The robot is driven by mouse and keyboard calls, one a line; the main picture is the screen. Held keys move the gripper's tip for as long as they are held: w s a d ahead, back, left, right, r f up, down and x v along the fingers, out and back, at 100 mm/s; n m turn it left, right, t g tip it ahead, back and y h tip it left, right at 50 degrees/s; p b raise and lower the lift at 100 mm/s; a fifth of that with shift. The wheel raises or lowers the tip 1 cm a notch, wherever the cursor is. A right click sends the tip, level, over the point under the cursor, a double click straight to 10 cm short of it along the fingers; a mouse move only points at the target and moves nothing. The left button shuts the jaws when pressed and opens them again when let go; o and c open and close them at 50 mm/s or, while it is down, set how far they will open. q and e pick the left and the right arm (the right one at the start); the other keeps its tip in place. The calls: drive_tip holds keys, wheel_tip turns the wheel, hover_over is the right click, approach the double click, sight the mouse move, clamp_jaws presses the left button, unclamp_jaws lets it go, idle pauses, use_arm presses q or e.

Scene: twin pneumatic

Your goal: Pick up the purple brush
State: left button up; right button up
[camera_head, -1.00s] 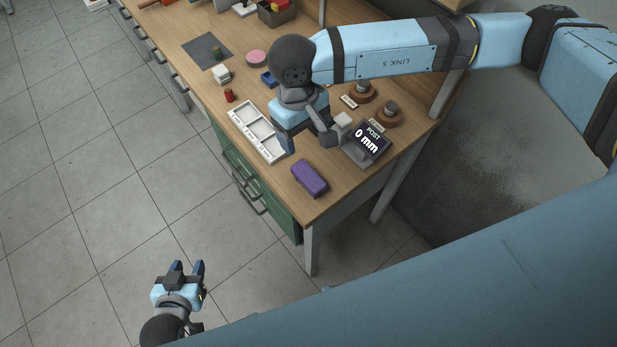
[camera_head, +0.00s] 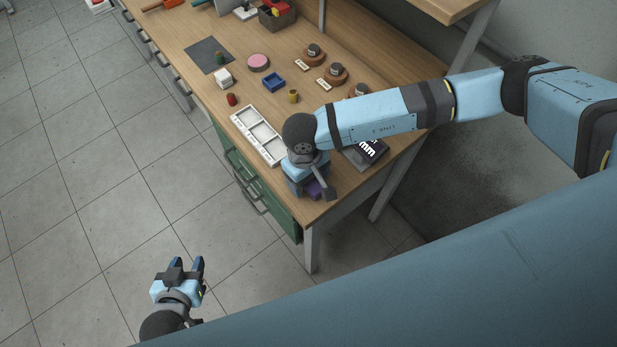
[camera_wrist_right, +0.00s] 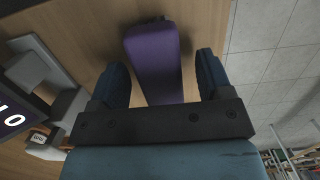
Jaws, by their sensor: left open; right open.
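The purple brush (camera_wrist_right: 155,60) lies on the wooden table near its front right corner. In the head view the brush (camera_head: 314,188) is mostly hidden under my right gripper (camera_head: 312,192). In the right wrist view my right gripper (camera_wrist_right: 163,80) is open, with one dark blue finger on each side of the brush. The fingers look apart from it, and I cannot tell how high they are above the table. My left gripper (camera_head: 187,268) is open and empty, out over the floor left of the table.
A white three-compartment tray (camera_head: 258,135) lies just left of my right gripper. A display box (camera_head: 366,152) stands to the right. Behind are round wooden bases (camera_head: 333,75), a blue tray (camera_head: 274,82), a yellow cylinder (camera_head: 293,96) and a red cylinder (camera_head: 232,99).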

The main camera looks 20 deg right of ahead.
drive_tip(key=shift+f+b, duration=0.3)
drive_tip(key=shift+b, duration=0.35)
idle(0.5)
drive_tip(key=c, duration=1)
